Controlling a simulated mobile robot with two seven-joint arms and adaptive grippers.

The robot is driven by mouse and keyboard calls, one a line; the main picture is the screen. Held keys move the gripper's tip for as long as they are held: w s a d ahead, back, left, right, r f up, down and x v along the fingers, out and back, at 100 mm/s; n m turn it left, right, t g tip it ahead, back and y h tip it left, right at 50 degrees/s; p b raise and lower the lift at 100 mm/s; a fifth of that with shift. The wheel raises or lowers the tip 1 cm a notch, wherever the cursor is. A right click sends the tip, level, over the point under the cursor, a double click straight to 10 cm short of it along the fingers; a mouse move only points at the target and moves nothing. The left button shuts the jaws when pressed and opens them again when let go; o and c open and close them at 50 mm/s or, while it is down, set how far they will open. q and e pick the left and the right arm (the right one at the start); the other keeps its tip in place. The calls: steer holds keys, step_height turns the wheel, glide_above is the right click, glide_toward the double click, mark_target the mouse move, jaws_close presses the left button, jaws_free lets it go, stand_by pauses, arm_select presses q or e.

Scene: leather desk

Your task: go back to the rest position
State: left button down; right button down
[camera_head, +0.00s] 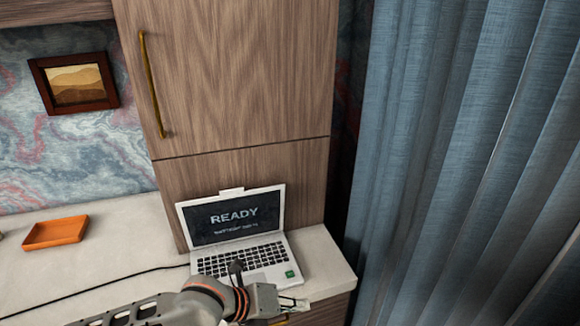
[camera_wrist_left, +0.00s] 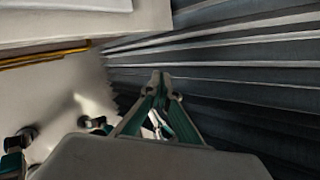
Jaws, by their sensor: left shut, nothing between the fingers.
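My left gripper (camera_head: 296,304) is low in the head view, in front of the laptop's front right corner. The left wrist view shows it too, its fingertips (camera_wrist_left: 160,78) together, with nothing between them. It points past the desk edge toward the curtain. An open white laptop (camera_head: 241,254) stands on the desk, its dark screen reading "READY". Part of my left arm hides the laptop's front edge. My right gripper is in neither view.
The pale desk top (camera_head: 110,245) holds an orange tray (camera_head: 56,232) at the left. A black cable (camera_head: 115,287) runs to the laptop. A wooden cabinet (camera_head: 235,90) with a brass handle rises behind. Blue curtains (camera_head: 460,150) hang at the right.

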arm_select(q)
steer(key=s+a+f+n+t+y, duration=0.3)
steer(key=s+a+f+n, duration=0.4)
steer(key=n, duration=0.8)
steer(key=s+a+f+n+t+y, duration=0.2)
steer(key=s+a+f+n, duration=0.5)
steer(key=a+f+n, duration=0.4)
steer(key=a+n+y, duration=0.1)
steer(key=a+n, duration=0.4)
steer(key=shift+s+a+f+n+t+y, duration=0.15)
steer(key=shift+s+n+t+y, duration=0.15)
steer(key=shift+s+t+y, duration=0.1)
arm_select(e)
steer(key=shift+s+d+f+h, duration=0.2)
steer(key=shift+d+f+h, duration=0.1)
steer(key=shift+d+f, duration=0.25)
